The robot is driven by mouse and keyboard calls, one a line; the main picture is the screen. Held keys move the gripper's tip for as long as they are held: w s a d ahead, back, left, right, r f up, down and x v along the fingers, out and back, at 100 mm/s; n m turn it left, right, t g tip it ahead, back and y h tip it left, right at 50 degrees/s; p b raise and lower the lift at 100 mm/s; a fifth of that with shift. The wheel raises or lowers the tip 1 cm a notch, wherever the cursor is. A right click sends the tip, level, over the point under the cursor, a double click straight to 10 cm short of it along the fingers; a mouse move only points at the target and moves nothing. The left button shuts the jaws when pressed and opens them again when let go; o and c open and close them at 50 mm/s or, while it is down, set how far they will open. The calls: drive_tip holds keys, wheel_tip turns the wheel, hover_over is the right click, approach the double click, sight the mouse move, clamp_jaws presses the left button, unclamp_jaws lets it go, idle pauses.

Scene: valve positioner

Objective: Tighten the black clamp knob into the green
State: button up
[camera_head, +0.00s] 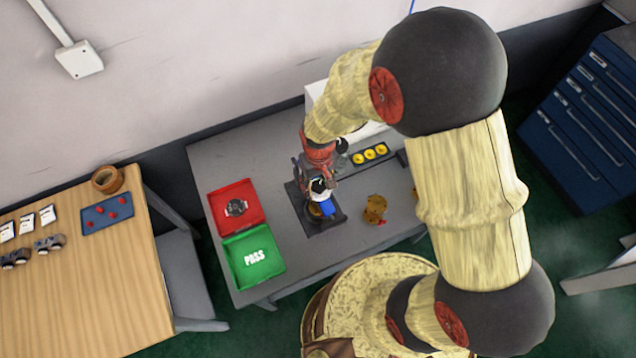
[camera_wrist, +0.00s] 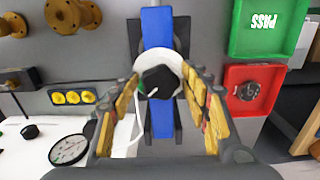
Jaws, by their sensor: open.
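The black clamp knob (camera_wrist: 160,80) sits on a white round dial (camera_wrist: 175,63), on a blue body (camera_wrist: 158,30), in the wrist view. A white mark shows on the knob's lower left edge. A small patch of green shows at the dial's left, beside the knob; the rest of the scale is hidden by the knob and fingers. My gripper (camera_wrist: 163,84) is open, with its yellow-padded fingers on either side of the knob. I cannot tell whether they touch it. In the head view my gripper (camera_head: 322,188) is over the blue body (camera_head: 327,207), and the knob is hidden.
A red tray (camera_head: 222,192) holding a dark round part and a green PASS tray (camera_head: 234,245) lie left on the grey bench. Brass flanged parts (camera_head: 375,208) stand to the right. Yellow buttons (camera_head: 370,153) are behind. A round gauge (camera_wrist: 68,150) shows in the wrist view.

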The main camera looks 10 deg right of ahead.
drive_tip(key=shift+r+p, duration=1.7)
drive_tip(key=shift+r, duration=1)
drive_tip(key=s, duration=0.1)
drive_tip(key=s+g, duration=0.1)
drive_tip(key=shift+s+d+f, duration=0.2)
drive_tip(key=shift+s+d, duration=0.2)
drive_tip(key=shift+s+d+r, duration=0.3)
drive_tip(key=shift+s+r, duration=0.5)
drive_tip(key=shift+s, duration=0.1)
drive_tip(key=s+d+r+m+t+b, duration=0.1)
drive_tip(key=s+d+r+t+b, duration=0.2)
drive_tip(key=b, duration=0.6)
drive_tip(key=s+d+r+m+t+b, duration=0.2)
drive_tip(key=s+d+r+t+b, duration=0.1)
drive_tip(key=d+r+b, duration=0.4)
wheel_tip(320, 180, up, 2)
drive_tip(key=s+b, duration=0.1)
drive_tip(key=b, duration=0.2)
drive_tip(key=shift+s+d+r+t, duration=0.2)
drive_tip(key=shift+s+d+t, duration=0.1)
